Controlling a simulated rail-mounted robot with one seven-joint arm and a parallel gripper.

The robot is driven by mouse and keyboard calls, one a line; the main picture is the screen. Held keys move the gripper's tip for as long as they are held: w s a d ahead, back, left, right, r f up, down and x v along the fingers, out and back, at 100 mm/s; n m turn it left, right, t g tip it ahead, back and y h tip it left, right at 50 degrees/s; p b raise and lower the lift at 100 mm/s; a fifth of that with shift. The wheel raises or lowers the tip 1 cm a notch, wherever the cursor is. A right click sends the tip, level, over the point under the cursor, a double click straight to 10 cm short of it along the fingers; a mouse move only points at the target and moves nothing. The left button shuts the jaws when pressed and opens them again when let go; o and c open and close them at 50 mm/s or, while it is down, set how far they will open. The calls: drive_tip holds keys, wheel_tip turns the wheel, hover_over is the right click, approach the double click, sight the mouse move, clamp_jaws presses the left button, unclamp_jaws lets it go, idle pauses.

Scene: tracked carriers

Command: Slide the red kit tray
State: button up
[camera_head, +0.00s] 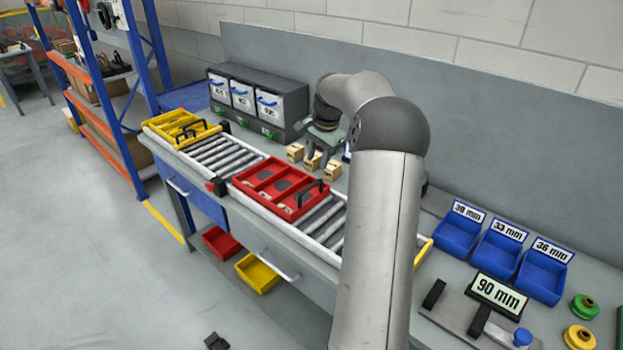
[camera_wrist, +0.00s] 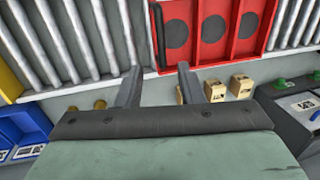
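The red kit tray (camera_head: 268,202) lies on the roller conveyor in the middle of the head view. It has three compartments with dark round recesses and a black handle (camera_head: 310,193) at its right end. In the wrist view the red tray (camera_wrist: 197,55) is at top centre, with its black handle (camera_wrist: 160,34) along its left edge. My gripper (camera_head: 320,155) is on the wall side of the conveyor, apart from the tray. In the wrist view my gripper (camera_wrist: 160,84) has its fingers spread with nothing between them, below the handle in the picture.
Small cardboard boxes (camera_head: 312,160) stand beside the conveyor near my gripper. A yellow tray (camera_head: 181,128) sits at the conveyor's left end. Bare rollers (camera_head: 222,156) lie between the trays, with a dark stop (camera_head: 217,187) at the near rail. A drawer cabinet (camera_head: 260,101) stands behind.

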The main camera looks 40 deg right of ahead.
sight(311, 185)
drive_tip(key=f, duration=0.3)
drive_tip(key=w+f+p, duration=0.1)
drive_tip(key=f, duration=0.2)
drive_tip(key=w+f, duration=0.1)
drive_tip(key=f, duration=0.2)
drive_tip(key=shift+a+f, duration=0.1)
drive_tip(key=shift+a, duration=0.1)
clamp_jaws()
